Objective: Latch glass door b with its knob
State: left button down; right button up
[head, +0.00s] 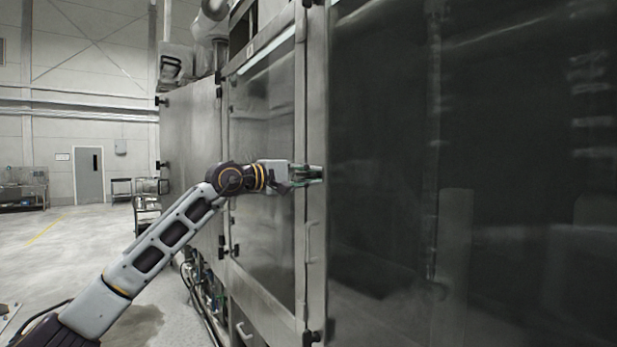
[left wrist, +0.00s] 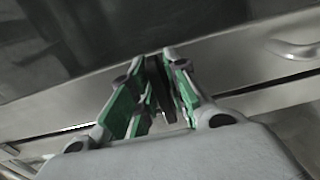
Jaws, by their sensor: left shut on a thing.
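A large dark glass door (head: 480,180) fills the right side of the head view, and a narrower glass door (head: 262,175) stands to its left. Both look closed; no label shows which is door b. My left gripper (head: 312,174) reaches the steel frame between them. In the left wrist view its green-padded fingers (left wrist: 157,75) are shut on a small dark knob (left wrist: 160,88) at the frame, with glass beyond. The fingers hide most of the knob, so I cannot tell its turn angle. My right gripper is out of view.
A bar handle (head: 313,242) is on the frame below my gripper; a handle also shows in the left wrist view (left wrist: 292,48). Pipes and hoses (head: 205,290) run low along the washer. The floor (head: 85,245) at left is mostly open.

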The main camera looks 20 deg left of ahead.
pick_arm(q)
jog(key=c, duration=1.5)
grip_release()
jog(key=shift+v, duration=6)
